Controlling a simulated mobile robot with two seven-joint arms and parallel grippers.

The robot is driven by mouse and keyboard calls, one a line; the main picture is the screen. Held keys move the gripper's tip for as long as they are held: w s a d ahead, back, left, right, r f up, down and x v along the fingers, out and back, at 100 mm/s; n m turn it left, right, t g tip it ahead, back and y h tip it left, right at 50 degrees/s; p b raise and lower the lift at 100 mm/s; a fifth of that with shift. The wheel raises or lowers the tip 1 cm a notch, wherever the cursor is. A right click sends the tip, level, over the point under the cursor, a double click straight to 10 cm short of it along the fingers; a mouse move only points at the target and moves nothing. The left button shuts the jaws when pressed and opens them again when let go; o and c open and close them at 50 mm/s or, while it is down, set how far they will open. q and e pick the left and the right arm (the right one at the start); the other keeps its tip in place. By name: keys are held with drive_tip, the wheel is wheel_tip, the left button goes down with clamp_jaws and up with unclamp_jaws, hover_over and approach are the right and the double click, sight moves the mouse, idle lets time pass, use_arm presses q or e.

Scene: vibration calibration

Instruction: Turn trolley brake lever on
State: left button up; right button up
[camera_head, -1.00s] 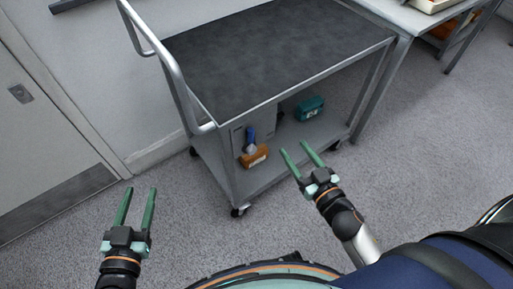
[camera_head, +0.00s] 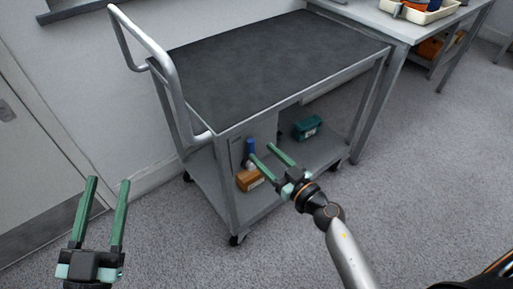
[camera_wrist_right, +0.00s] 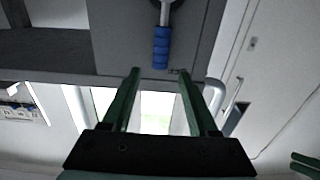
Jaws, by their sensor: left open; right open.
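The trolley (camera_head: 275,68) is grey with a dark top and a tubular push handle at its left end. Its brake lever has a blue grip (camera_head: 250,146), mounted on a grey panel below the top. In the right wrist view the blue grip (camera_wrist_right: 161,47) sits on a metal rod, in line with the gap between my fingertips and apart from them. My right gripper (camera_head: 261,152) is open and empty, close to the lever in the head view. My left gripper (camera_head: 108,182) is open and empty, away from the trolley at lower left.
An orange-brown box (camera_head: 249,179) and a teal case (camera_head: 307,128) are on the trolley's lower shelf. A table (camera_head: 385,22) with a tray (camera_head: 432,12) stands at upper right. A door (camera_head: 30,165) is at left. The floor in front is clear.

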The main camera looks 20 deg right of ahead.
sight(253, 144)
use_arm(q)
drive_tip(key=shift+s+d+r+m+t+h+b, duration=0.1)
drive_tip(key=shift+s+r+m+t+h, duration=0.25)
drive_tip(key=shift+r, duration=0.35)
drive_tip(key=shift+s+d+r+m+t+h+b, duration=0.1)
drive_tip(key=shift+s+r+m+h, duration=0.3)
drive_tip(key=shift+r, duration=0.3)
drive_tip(key=shift+s+r+m+t+h+b, duration=0.15)
drive_tip(key=shift+s+r+t+h, duration=0.1)
drive_tip(key=shift+r+h, duration=0.35)
use_arm(e)
drive_tip(key=shift+x, duration=2)
use_arm(q)
drive_tip(key=shift+r, duration=0.1)
use_arm(e)
clamp_jaws()
